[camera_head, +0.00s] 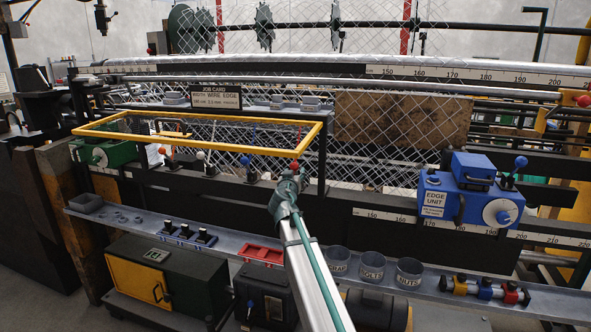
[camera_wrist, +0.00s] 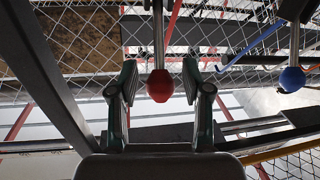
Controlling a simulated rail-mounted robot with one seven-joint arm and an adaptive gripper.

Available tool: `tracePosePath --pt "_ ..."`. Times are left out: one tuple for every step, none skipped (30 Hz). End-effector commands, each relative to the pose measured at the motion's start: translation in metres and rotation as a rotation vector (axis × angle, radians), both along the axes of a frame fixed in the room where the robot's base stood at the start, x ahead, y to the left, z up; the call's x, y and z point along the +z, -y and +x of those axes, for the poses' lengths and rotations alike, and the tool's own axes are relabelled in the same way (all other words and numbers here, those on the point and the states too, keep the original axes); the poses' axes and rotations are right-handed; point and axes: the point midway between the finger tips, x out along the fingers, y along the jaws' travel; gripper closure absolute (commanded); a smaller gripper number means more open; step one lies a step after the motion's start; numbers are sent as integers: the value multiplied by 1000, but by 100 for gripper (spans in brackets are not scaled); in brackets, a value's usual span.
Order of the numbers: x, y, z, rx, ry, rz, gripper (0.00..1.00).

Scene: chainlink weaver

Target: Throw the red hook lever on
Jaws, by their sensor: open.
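The red knob (camera_head: 294,165) of a lever shows just beyond my gripper (camera_head: 291,177) in the head view, at the right end of the lever row on the black rail. In the wrist view the red knob (camera_wrist: 160,87) on its metal rod lies between the two fingers of my gripper (camera_wrist: 161,72). The fingers are open, one on each side, with a visible gap to the knob. In the head view my gripper hides the lever's lower part. Its on and off marks cannot be seen.
A yellow frame (camera_head: 230,148) spans above the row. A blue edge unit (camera_head: 465,195) is at right.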

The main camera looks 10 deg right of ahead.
Motion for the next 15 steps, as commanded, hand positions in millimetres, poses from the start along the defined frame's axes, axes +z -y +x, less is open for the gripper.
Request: tracePosePath --pt "2 3 11 -1 -1 -1 51" --pt "2 4 15 -1 -1 -1 51" --pt "2 6 20 -1 -1 -1 51" --pt "2 7 22 -1 -1 -1 51" --pt "2 8 25 0 0 0 51" --pt "1 9 27 0 0 0 51" --pt "1 9 29 0 0 0 51" --pt "1 10 29 0 0 0 51" --pt "1 10 30 0 0 1 51" --pt "0 10 30 0 0 1 51" --pt "0 10 30 0 0 1 51" --pt "0 10 30 0 0 1 51" --pt "0 10 30 0 0 0 51" --pt "0 10 30 0 0 0 51" --pt "0 10 30 0 0 0 51"
